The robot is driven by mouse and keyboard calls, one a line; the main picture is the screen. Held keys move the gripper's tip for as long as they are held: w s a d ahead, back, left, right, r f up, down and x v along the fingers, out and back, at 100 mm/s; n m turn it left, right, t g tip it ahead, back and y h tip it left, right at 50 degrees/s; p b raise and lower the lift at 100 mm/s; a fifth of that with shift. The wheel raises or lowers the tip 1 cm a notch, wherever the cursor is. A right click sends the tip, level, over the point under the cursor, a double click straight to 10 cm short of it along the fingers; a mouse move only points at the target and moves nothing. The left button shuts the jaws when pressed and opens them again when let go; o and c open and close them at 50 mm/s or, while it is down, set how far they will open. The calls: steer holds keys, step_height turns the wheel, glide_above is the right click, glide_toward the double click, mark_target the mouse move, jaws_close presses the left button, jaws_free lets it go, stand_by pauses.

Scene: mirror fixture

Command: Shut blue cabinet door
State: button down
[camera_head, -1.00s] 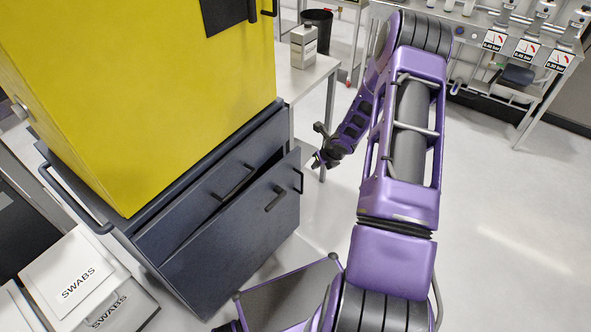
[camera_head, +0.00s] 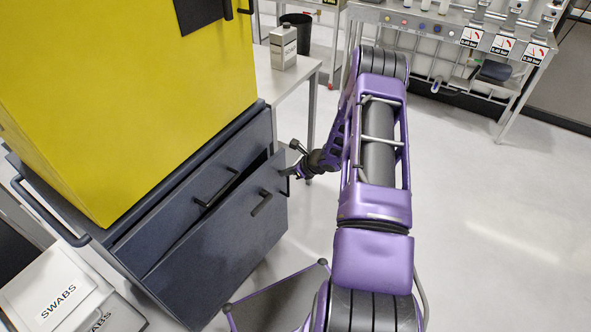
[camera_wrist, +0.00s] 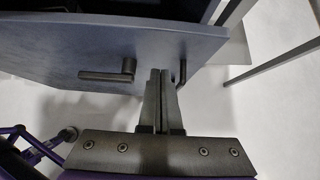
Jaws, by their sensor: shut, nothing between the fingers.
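The dark blue cabinet (camera_head: 262,118) stands under a tall yellow cabinet. Its front door panel (camera_head: 215,245) is ajar, with a dark gap behind its upper right part. A dark bar handle (camera_head: 260,203) is on this panel and shows in the wrist view (camera_wrist: 110,74). A second panel with a handle (camera_head: 222,187) lies behind and above it. My gripper (camera_head: 287,172) is at the door's right end. In the wrist view the fingers (camera_wrist: 161,74) are shut and empty, tips overlapping the door (camera_wrist: 60,50) beside a second small handle (camera_wrist: 181,72). Contact is unclear.
The yellow cabinet (camera_head: 120,90) rises above the blue one. SWABS boxes (camera_head: 55,295) sit at lower left. A table (camera_head: 305,68) with a grey container (camera_head: 283,46) stands behind my gripper. Open floor (camera_head: 480,230) lies to the right.

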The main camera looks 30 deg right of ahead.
mark_target(271, 169)
steer(key=w, duration=0.1)
steer(key=w+a, duration=0.1)
steer(key=w, duration=0.1)
steer(key=shift+w+a, duration=0.35)
steer(key=shift+a, duration=0.05)
